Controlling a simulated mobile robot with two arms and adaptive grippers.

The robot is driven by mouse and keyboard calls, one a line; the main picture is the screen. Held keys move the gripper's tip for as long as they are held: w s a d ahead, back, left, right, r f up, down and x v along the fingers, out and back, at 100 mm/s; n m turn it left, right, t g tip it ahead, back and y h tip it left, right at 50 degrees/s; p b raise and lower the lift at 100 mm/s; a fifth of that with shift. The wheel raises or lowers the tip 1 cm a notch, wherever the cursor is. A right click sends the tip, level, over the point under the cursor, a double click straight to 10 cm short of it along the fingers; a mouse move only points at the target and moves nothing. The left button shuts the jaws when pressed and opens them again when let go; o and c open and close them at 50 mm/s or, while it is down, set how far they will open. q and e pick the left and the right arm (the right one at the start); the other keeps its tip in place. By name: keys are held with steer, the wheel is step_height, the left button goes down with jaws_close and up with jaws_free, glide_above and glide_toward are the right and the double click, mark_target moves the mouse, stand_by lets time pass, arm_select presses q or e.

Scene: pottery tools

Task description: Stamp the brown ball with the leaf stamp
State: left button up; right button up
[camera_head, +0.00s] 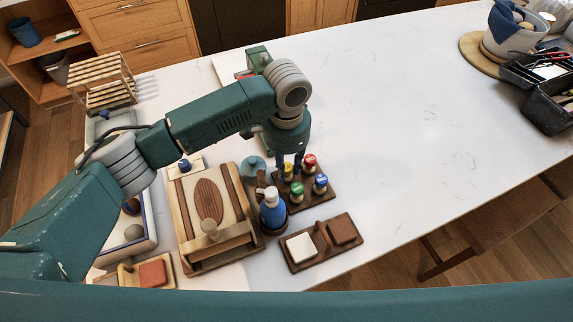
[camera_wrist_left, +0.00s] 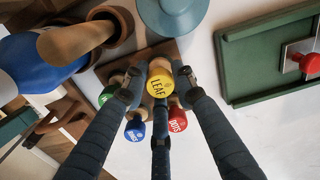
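The leaf stamp has a yellow cap marked LEAF (camera_wrist_left: 160,82) and stands in a wooden stamp holder (camera_head: 319,194); its cap also shows in the head view (camera_head: 288,168). My left gripper (camera_wrist_left: 158,88) points down over it, fingers spread around the cap with small gaps visible at the sides. In the head view the left gripper (camera_head: 290,160) is at the holder's back left corner. A dark brown ball (camera_head: 131,206) lies in a blue-rimmed tray at the left, partly hidden by my arm. My right gripper is not in view.
Red DOTS (camera_wrist_left: 177,119), blue (camera_wrist_left: 135,130) and green stamps stand close by in the holder. A blue bottle (camera_head: 272,214) stands just left of it. A wooden board (camera_head: 185,222) lies between tray and holder.

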arm_select(q)
steer(key=shift+o, duration=1.3)
step_height(320, 180, up, 12)
